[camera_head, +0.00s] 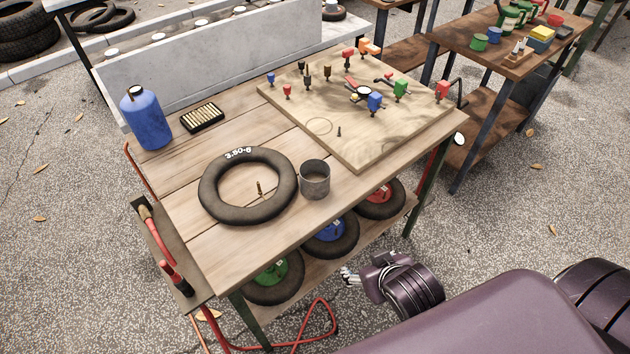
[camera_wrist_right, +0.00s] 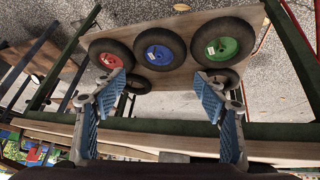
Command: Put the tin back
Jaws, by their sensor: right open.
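A small grey open-topped tin (camera_head: 315,179) stands upright on the wooden table, just right of the black inner tube (camera_head: 215,199) marked 3.50-6. My right gripper (camera_head: 348,275) is low in front of the table, below the tabletop and near the lower shelf. In the right wrist view its blue-padded fingers (camera_wrist_right: 163,92) are spread wide with nothing between them. The tin does not show clearly in that view. My left gripper is not in view.
The board bears several coloured valves and fittings. A blue bottle (camera_head: 146,118) and a black tray of small brass-coloured pieces (camera_head: 202,117) stand at the back left. Wheels with red, blue (camera_head: 330,236) and green hubs lie on the lower shelf. A red hose (camera_head: 318,320) trails on the ground.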

